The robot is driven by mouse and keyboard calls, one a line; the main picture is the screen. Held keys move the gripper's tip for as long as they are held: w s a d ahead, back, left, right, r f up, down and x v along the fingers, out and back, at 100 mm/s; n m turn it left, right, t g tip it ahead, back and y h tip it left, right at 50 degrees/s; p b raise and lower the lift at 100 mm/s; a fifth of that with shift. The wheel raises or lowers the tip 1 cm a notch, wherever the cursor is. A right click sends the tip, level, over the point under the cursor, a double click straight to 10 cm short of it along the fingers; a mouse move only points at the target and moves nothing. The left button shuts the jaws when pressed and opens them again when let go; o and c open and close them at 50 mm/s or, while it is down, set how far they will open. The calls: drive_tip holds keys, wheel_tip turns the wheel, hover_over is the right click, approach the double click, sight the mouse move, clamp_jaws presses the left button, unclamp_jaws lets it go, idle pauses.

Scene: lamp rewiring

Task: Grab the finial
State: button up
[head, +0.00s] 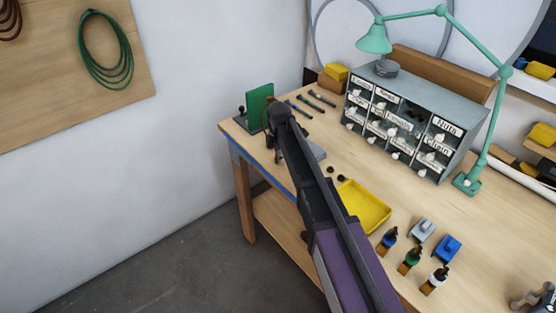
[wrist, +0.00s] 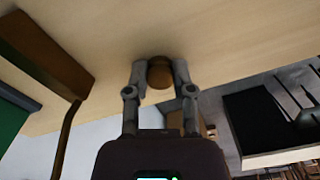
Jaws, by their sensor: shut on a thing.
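The finial (wrist: 159,76) is a small rounded brown piece in the upper middle of the wrist view. My gripper (wrist: 159,70) is shut on it, one finger on either side. The pale wooden bench top (wrist: 225,35) shows behind it in the wrist view. In the head view my arm covers the gripper and the finial, near the left end of the bench.
A green upright panel (head: 259,104) stands close by my arm's end. Several dark tools (head: 311,102) lie behind it. A yellow tray (head: 365,207), small bottles (head: 411,259) and a labelled drawer cabinet (head: 405,125) stand to the right. A green lamp (head: 374,40) reaches over the cabinet.

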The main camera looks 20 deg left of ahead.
idle(0.4)
wheel_tip(320, 180, up, 4)
drive_tip(key=p, duration=0.4)
drive_tip(key=s+d, duration=0.3)
drive_tip(key=s, duration=0.4)
drive_tip(key=s+d, duration=0.4)
drive_tip(key=s, duration=0.3)
drive_tip(key=shift+d+r+p, duration=0.25)
drive_tip(key=shift+r+p, duration=0.2)
